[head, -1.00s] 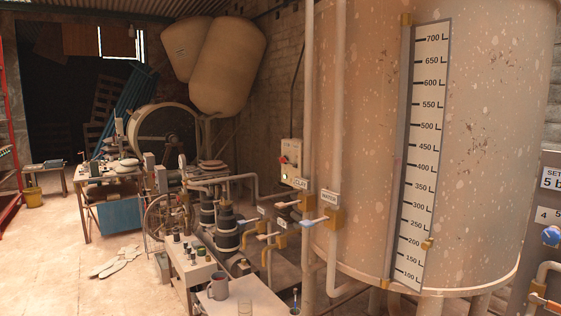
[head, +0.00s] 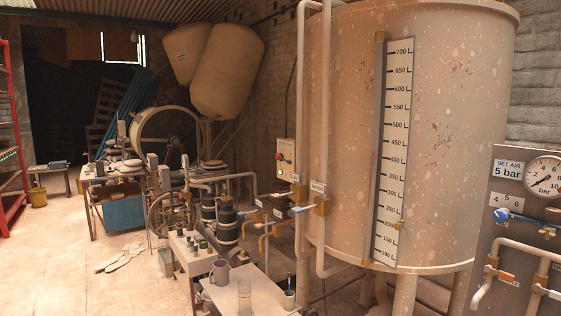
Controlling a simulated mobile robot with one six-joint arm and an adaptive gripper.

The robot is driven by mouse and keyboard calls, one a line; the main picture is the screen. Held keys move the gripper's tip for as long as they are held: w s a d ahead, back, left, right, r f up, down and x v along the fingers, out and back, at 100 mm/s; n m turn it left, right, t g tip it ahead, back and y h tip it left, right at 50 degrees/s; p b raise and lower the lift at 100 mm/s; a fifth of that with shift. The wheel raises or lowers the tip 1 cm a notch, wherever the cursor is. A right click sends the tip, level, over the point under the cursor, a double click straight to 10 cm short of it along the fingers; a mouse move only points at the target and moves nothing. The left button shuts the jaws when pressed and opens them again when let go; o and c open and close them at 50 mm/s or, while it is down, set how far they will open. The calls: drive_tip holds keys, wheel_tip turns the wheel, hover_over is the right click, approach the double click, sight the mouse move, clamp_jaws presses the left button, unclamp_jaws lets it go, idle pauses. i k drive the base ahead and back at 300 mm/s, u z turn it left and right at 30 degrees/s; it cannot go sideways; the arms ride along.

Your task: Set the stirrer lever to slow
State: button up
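My gripper and arm are not in view. A large pale, speckled tank (head: 460,130) with a litre scale (head: 393,150) stands at the right. A small pale control box (head: 286,156) with coloured spots on its front is on the wall left of the tank. I cannot tell whether it carries the stirrer lever. No lever marked as the stirrer's, and no "slow" mark, can be made out. Below the box are a CLAY label (head: 294,177) and a WATER label (head: 318,188). A blue-handled valve (head: 301,209) sits by the WATER label.
A panel (head: 505,190) with a pressure gauge (head: 543,176), a blue handle (head: 515,217) and pipes stands at the far right. A small table (head: 245,290) with a mug (head: 219,272) is low in front. Open floor (head: 60,270) lies at the left.

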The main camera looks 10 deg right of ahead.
sight(278, 156)
drive_tip(key=k, duration=0.75)
drive_tip(key=u, duration=0.2)
drive_tip(key=i, duration=0.7)
drive_tip(key=u, duration=0.5)
drive_tip(key=i, duration=1.35)
drive_tip(key=z, duration=0.4)
